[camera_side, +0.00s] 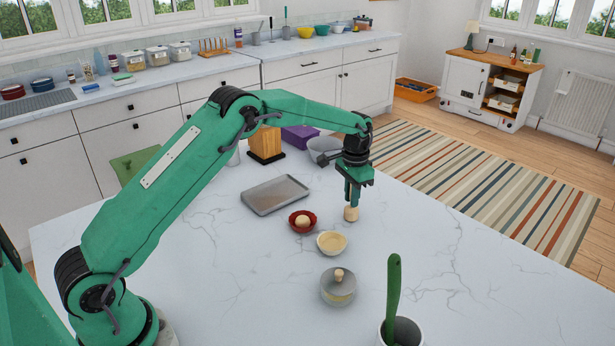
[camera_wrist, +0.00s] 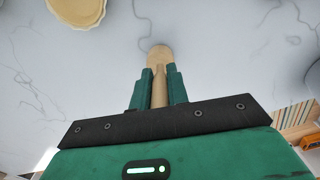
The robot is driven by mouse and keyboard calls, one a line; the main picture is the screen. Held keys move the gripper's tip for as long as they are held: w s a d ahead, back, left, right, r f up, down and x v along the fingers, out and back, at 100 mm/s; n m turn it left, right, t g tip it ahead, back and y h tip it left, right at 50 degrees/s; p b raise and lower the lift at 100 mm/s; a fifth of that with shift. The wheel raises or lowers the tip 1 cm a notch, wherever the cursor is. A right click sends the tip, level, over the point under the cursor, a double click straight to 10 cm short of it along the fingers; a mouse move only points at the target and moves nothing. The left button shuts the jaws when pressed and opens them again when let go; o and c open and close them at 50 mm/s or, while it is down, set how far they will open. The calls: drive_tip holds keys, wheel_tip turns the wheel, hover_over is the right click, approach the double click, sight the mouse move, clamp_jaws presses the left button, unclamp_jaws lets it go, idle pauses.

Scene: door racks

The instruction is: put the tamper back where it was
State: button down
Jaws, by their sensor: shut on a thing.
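The tamper is a small pale wooden piece with a rounded, wider end (camera_side: 351,214) and a slim handle. My gripper (camera_side: 353,199) points down and is shut on the handle, to the right of the bowls. In the wrist view the handle (camera_wrist: 160,88) stands between the fingers of my gripper (camera_wrist: 159,80), with the wide end beyond the fingertips. The wide end is at or just above the worktop; I cannot tell whether it touches.
A red fluted bowl (camera_side: 293,218) holds a pale round lump. A metal tray (camera_side: 275,196) lies behind. A pot (camera_side: 402,332) holds a green utensil. The worktop (camera_side: 450,240) on the right is clear.

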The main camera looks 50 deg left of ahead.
drive_tip(key=shift+f, duration=0.1)
drive_tip(key=c, duration=1.4)
unclamp_jaws()
drive_tip(key=shift+o, duration=0.2)
wheel_tip(320, 180, up, 11)
drive_tip(key=shift+r, duration=0.65)
